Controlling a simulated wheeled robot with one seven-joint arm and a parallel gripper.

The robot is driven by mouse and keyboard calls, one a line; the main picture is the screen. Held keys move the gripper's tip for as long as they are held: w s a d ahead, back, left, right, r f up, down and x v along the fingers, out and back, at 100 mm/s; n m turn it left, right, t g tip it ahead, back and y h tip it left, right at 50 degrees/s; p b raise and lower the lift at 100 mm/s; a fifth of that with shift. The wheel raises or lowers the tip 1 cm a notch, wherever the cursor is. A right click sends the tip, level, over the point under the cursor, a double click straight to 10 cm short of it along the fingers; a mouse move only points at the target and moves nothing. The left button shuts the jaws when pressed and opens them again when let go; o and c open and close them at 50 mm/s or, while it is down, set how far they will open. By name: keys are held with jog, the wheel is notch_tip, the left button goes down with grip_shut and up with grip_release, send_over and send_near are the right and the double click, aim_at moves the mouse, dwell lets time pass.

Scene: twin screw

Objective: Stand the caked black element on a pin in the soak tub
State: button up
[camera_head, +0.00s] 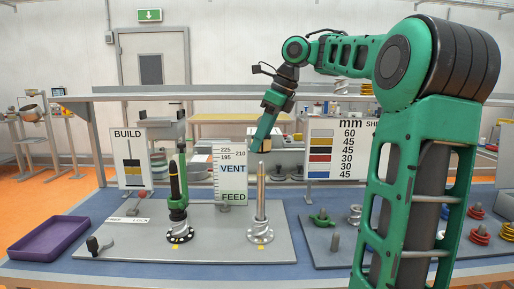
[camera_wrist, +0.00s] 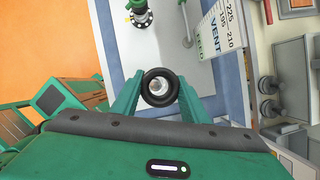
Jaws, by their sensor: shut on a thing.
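A black ring-shaped element (camera_wrist: 147,88) sits between the two green fingers of my gripper (camera_wrist: 160,90), which is shut on it. Through its hole a pale, round metal end shows in the wrist view. In the head view my gripper (camera_head: 259,145) is above the bright screw shaft (camera_head: 261,205); the element is too small to make out there. I cannot tell whether the shaft's tip is inside the ring. A purple open tub (camera_head: 48,257) lies at the far left of the table; no pin shows in it.
A dark shaft (camera_head: 174,187) with a green collar stands left of the bright one on the grey plate (camera_head: 225,245). A VENT/FEED gauge board (camera_head: 230,172) stands between and behind them. A rack plate (camera_head: 345,256) with several elements is at right. A BUILD sign (camera_head: 129,160) stands behind the tub.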

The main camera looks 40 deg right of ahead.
notch_tip(320, 180, up, 6)
jog(key=shift+r, duration=0.25)
